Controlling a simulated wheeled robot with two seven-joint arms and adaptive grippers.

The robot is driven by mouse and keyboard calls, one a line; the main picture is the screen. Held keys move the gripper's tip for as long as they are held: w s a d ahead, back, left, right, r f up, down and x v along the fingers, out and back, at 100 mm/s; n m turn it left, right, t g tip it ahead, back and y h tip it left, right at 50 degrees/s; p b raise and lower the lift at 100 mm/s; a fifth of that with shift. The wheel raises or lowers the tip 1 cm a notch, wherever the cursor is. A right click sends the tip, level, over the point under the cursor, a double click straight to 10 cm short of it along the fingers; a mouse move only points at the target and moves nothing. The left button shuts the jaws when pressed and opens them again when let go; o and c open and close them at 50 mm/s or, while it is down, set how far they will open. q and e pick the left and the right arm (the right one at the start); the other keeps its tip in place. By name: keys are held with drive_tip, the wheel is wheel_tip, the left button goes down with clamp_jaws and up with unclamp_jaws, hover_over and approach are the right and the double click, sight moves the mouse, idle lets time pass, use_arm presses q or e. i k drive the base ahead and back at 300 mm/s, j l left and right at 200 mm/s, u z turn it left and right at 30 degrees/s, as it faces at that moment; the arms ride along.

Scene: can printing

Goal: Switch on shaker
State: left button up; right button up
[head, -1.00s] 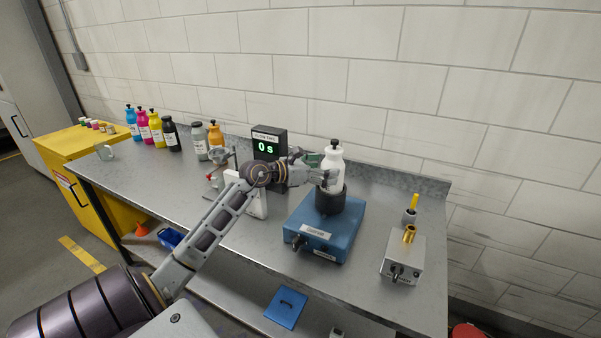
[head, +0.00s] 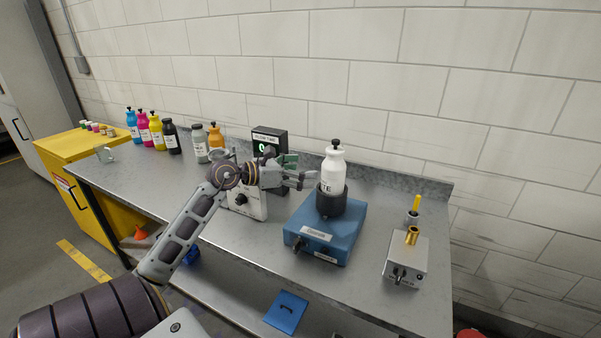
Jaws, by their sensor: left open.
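The blue shaker (head: 345,232) stands on the steel bench, with a dark knob (head: 299,243) on its front left and a pale label on its front. A dark round holder (head: 331,202) on its top holds a white bottle (head: 333,168) with a black cap, upright. My left gripper (head: 308,180) is open and empty, to the left of the bottle and apart from it, above the bench. My right gripper is not in view.
A white box with a knob (head: 248,207) and a dark timer display (head: 268,140) stand behind my left arm. A grey box (head: 407,262) with a brass piece stands right of the shaker. Several colored bottles (head: 156,132) line the back left. The front bench edge is clear.

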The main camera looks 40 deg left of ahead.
sight(298, 243)
drive_tip(key=u, duration=1.35)
